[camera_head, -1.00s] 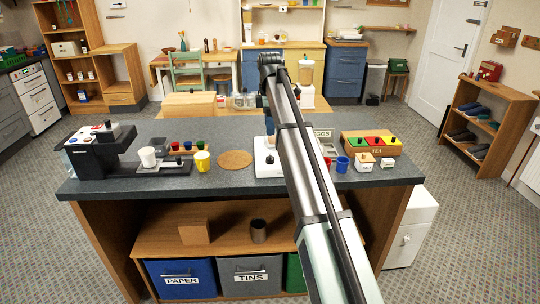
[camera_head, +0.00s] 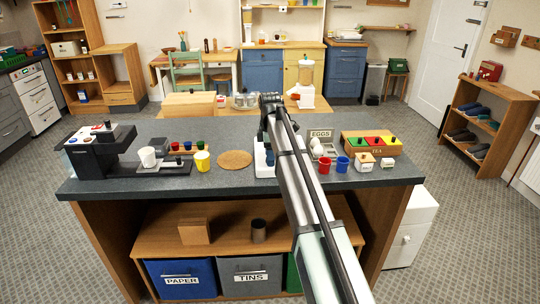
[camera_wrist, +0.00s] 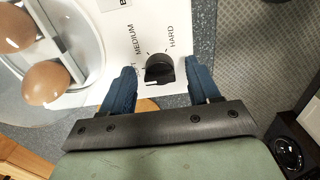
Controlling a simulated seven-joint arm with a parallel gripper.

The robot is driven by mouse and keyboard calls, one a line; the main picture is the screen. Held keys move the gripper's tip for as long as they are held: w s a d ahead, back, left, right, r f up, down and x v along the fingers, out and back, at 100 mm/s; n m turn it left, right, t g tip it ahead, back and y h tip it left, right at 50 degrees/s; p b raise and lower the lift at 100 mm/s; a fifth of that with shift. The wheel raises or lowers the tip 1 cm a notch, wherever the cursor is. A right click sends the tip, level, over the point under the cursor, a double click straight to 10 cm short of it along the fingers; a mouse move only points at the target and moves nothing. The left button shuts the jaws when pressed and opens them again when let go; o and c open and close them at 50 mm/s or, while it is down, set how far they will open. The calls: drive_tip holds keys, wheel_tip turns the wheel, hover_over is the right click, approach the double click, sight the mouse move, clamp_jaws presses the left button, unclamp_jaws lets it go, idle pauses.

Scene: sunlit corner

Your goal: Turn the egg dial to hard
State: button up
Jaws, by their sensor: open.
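The egg dial (camera_wrist: 159,68) is a round black knob with a raised grip on the egg cooker's white panel (camera_wrist: 178,15). MEDIUM and HARD are printed beside it; another label is mostly hidden by the left finger. A small white mark shows on the knob's near side; I cannot tell for certain which setting it indicates. My gripper (camera_wrist: 161,76) is open, one blue finger on each side of the dial, with visible gaps. Brown eggs (camera_wrist: 46,82) sit in the cooker's round tray. In the head view my arm hides most of the white cooker (camera_head: 262,160).
A cork mat (camera_head: 235,159) lies left of the cooker on the dark worktop (camera_head: 225,184). Red (camera_head: 324,166) and blue (camera_head: 342,164) cups, an EGGS sign (camera_head: 321,133) and a tea box (camera_head: 371,142) stand to the right. A yellow cup (camera_head: 202,161) stands left.

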drive_tip(key=c, duration=1)
drive_tip(key=shift+c, duration=0.2)
drive_tip(key=shift+m, duration=0.3)
drive_tip(key=m, duration=0.5)
drive_tip(key=shift+m, duration=0.3)
drive_tip(key=m, duration=1.1)
drive_tip(key=shift+m, duration=0.4)
drive_tip(key=m, duration=0.6)
